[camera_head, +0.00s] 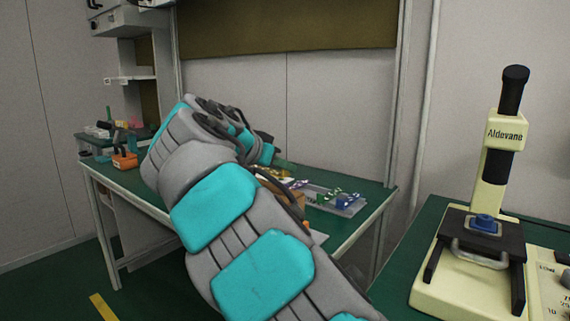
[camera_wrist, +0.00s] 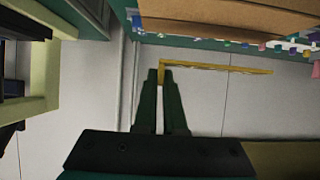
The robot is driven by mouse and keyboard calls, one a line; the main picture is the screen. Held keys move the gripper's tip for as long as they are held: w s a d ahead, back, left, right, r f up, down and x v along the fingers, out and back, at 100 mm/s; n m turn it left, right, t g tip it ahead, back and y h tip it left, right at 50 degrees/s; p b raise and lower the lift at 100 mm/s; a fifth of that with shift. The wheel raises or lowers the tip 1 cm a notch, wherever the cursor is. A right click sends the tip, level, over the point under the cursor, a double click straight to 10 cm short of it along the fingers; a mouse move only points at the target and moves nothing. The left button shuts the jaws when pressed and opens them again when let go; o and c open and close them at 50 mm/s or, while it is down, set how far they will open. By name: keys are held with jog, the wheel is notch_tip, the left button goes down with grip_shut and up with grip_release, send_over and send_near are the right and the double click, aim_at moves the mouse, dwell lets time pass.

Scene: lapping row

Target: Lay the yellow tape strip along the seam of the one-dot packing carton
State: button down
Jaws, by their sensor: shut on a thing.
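The yellow tape strip (camera_wrist: 215,67) shows in the wrist view. It is thin, with one end at the fingertips of my gripper (camera_wrist: 160,74) and its length running right. My gripper's dark green fingers are shut on it. A brown carton (camera_wrist: 225,27) fills the top of the wrist view, with the strip apart from it in the picture. In the head view, a brown carton (camera_head: 288,202) stands on the green bench, mostly behind my arm. No dot marks are readable on it, and its seam is not clear. My arm hides most of the gripper there.
A grey tray (camera_head: 336,200) with small blue and green parts lies right of the carton on the green bench (camera_head: 372,207). An orange caddy (camera_head: 124,161) stands at the bench's left end. A cream Aldevane machine (camera_head: 492,180) stands at right.

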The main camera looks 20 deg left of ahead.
aim_at(284, 196)
jog(key=shift+f+b, duration=1.6)
jog(key=shift+f, duration=0.65)
jog(key=c, duration=0.9)
grip_release()
jog(key=v, duration=0.7)
jog(key=shift+s+a+r, duration=0.1)
jog(key=shift+s+r, duration=0.1)
jog(key=shift+s, duration=0.15)
